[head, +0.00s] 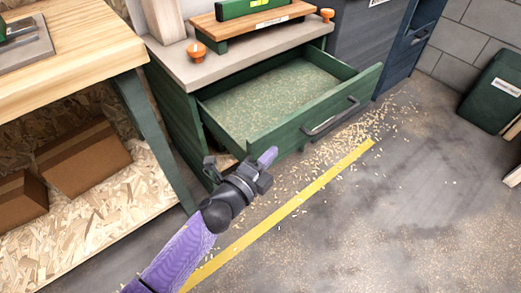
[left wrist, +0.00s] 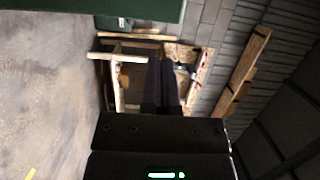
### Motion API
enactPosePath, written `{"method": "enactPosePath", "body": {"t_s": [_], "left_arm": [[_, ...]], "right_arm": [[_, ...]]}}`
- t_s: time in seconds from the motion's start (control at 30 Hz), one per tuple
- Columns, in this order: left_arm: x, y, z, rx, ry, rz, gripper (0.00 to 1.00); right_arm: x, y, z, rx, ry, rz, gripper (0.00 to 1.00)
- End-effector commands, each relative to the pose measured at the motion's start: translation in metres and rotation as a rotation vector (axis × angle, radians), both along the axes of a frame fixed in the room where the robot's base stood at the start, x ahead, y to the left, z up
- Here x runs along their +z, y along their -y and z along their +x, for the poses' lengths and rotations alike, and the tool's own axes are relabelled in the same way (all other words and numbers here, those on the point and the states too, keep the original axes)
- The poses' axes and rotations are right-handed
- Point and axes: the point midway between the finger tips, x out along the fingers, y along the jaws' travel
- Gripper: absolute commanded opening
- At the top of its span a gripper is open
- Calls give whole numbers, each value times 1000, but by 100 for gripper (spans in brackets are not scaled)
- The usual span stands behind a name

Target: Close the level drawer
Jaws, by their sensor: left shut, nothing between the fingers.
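The green drawer (head: 312,115) is pulled out of the cabinet (head: 182,110), and its speckled inside shows empty. A dark bar handle (head: 330,118) is on its front. My left gripper (head: 268,156) is shut and empty, close to the left end of the drawer front and left of the handle. I cannot tell whether it touches the drawer. Its closed fingers also show in the left wrist view (left wrist: 162,88). A green level (head: 252,7) lies on a wooden board on the cabinet top. My right gripper is not in view.
A wooden workbench (head: 75,45) stands at the left with cardboard boxes (head: 85,155) beneath it. Wood chips and a yellow line (head: 285,210) mark the floor before the drawer. A green bin (head: 492,95) stands at the right. The floor at lower right is mostly clear.

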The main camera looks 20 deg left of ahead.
Motion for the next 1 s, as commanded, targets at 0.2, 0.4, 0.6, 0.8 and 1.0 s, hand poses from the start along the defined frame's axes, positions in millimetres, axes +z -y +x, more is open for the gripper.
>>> {"method": "enactPosePath", "body": {"t_s": [0.2, 0.4, 0.6, 0.8, 1.0], "left_arm": [[-1, -20, 14, 0, -1, 0, 0], [0, -23, 16, 0, -2, -1, 0], [0, -23, 16, 0, -2, -1, 0], [-1, -38, 26, 2, -1, 3, 0], [-2, -69, 49, 3, -1, 3, 0]], "right_arm": [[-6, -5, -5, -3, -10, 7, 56], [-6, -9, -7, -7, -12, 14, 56], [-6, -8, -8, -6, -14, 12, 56], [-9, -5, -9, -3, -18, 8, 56], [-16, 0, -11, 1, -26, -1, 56]]}}
